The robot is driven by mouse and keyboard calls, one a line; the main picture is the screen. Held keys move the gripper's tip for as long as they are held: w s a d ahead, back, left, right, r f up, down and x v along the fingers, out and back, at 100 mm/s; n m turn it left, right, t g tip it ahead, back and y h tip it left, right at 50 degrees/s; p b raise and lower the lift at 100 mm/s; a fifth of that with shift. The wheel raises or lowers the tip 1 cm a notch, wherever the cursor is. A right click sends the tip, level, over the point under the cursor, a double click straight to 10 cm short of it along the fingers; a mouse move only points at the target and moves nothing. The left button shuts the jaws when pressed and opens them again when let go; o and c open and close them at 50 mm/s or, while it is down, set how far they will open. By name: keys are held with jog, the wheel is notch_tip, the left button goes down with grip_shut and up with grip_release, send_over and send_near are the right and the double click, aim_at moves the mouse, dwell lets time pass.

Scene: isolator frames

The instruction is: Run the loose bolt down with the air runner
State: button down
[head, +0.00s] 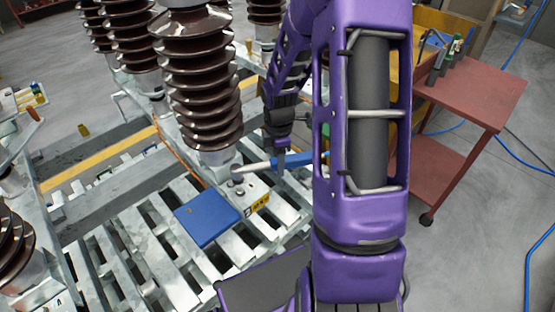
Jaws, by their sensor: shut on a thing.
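My gripper (280,150) points down at the middle of the head view, partly hidden by my own purple arm. It is shut on the air runner (300,160), a long blue tool lying nearly level across the jaws. The runner's silver head (238,172) is at its left end, above a pale metal block (258,191) with a yellow label. A small round metal piece, perhaps the bolt (238,184), shows just under that head. I cannot tell whether the head touches it.
Brown ribbed insulators (198,80) stand close behind and left of the runner. A blue square plate (207,217) lies left of the block on a slatted metal frame (150,250). A red cart (470,90) with tools stands at right. Blue hose crosses the floor at right.

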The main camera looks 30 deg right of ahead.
notch_tip(320, 180, down, 3)
jog(key=shift+r+b, duration=0.2)
jog(key=shift+b, duration=0.8)
jog(key=shift+f+b, duration=0.5)
jog(key=shift+f, duration=0.6)
dwell(0.6)
jog(key=shift+f, duration=0.4)
dwell(2.3)
jog(key=shift+r+p, duration=0.1)
jog(key=shift+p, duration=0.2)
notch_tip(320, 180, up, 5)
jog(key=p, duration=0.4)
jog(key=shift+r, duration=0.9)
